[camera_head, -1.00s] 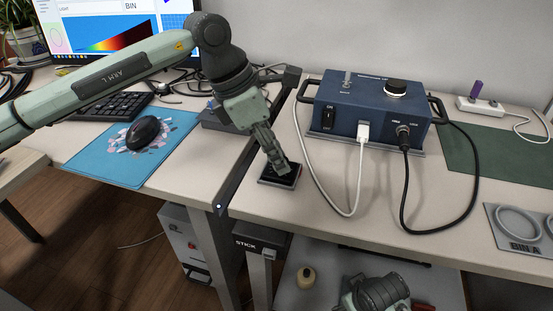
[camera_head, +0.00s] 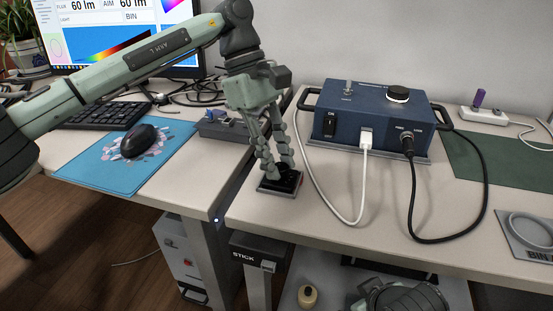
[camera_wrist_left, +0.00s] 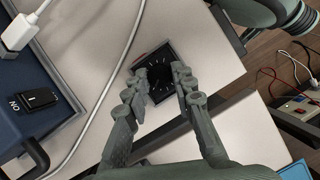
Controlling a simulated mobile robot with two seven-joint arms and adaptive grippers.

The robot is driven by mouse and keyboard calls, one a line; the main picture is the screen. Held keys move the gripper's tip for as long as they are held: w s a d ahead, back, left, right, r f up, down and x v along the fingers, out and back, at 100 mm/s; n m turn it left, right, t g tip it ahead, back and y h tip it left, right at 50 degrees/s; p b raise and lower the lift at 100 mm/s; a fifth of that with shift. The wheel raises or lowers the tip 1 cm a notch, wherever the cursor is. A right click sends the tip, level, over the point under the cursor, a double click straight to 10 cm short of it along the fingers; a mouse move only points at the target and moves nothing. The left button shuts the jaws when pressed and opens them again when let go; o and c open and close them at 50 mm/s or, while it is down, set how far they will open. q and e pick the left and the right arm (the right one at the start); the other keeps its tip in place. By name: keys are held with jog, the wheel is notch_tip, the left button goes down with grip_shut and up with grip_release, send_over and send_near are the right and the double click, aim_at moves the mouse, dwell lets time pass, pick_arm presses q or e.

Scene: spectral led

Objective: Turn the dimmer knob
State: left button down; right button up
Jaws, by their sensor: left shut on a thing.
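The dimmer is a small black square unit with pale tick marks and a dark round knob (camera_head: 283,171) on top, near the front edge of the bench. In the head view my left gripper (camera_head: 278,173) comes down over it, one finger on each side of the knob. In the left wrist view the fingertips (camera_wrist_left: 166,88) flank the dark knob (camera_wrist_left: 179,73) above the marked dial face (camera_wrist_left: 158,62), and the gripper is shut on the knob. The monitor (camera_head: 120,62) reads 60 lm and AIM 60 lm. My right gripper is not in view.
A blue box (camera_head: 365,112) with switches, a black-topped knob, and white and black cables stands behind right. A small grey device (camera_head: 224,127) sits behind the gripper. A mouse (camera_head: 139,140) lies on a blue mat at left. The bench's left edge is close to the dimmer.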

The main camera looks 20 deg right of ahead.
pick_arm(q)
jog(key=shift+d+m+y, duration=0.1)
jog(key=shift+m+y, duration=0.3)
jog(key=shift+m, duration=0.7)
jog(key=shift+w, duration=0.1)
jog(key=c, duration=1.3)
grip_release()
jog(key=shift+o, duration=0.2)
jog(key=v, duration=1.2)
jog(key=shift+w, duration=0.15)
